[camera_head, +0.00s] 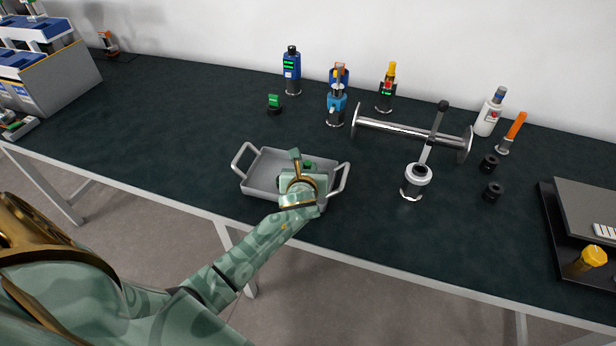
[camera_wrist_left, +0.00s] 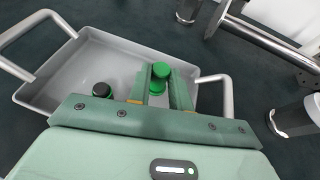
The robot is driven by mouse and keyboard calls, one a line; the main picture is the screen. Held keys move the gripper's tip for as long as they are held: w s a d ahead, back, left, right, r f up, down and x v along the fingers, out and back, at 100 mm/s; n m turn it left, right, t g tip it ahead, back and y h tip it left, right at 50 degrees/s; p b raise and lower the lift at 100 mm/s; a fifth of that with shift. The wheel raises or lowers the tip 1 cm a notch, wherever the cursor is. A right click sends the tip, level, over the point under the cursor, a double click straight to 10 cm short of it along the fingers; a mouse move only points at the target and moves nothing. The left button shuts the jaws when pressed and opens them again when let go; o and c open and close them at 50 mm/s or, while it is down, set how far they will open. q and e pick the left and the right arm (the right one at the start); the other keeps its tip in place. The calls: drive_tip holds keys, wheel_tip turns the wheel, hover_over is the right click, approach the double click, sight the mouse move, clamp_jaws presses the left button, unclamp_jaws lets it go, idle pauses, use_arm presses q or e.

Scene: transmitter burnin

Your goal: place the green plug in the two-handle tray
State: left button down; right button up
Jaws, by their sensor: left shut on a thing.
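The grey two-handle tray (camera_head: 262,165) stands on the dark table, near its front edge. My left gripper (camera_head: 302,168) reaches over the right part of the tray from the front. In the left wrist view the left gripper (camera_wrist_left: 161,84) is shut on a green plug (camera_wrist_left: 158,71), which shows between the fingers over the tray (camera_wrist_left: 60,75). Whether the plug touches the tray floor I cannot tell. A small black-topped piece with a green ring (camera_wrist_left: 103,91) is in the tray beside the gripper. My right gripper is not in view.
Another green piece (camera_head: 274,102) stands on the table behind the tray. Several instruments line the back. Table left of the tray is clear.

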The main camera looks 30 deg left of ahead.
use_arm(q)
wheel_tip(320, 180, down, 2)
drive_tip(key=shift+f+b, duration=0.2)
drive_tip(key=shift+b, duration=0.1)
drive_tip(key=shift+r, duration=0.2)
drive_tip(key=shift+f, duration=0.1)
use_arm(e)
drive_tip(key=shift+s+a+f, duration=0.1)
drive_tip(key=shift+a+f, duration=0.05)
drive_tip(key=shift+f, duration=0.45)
use_arm(q)
drive_tip(key=c, duration=1.3)
unclamp_jaws()
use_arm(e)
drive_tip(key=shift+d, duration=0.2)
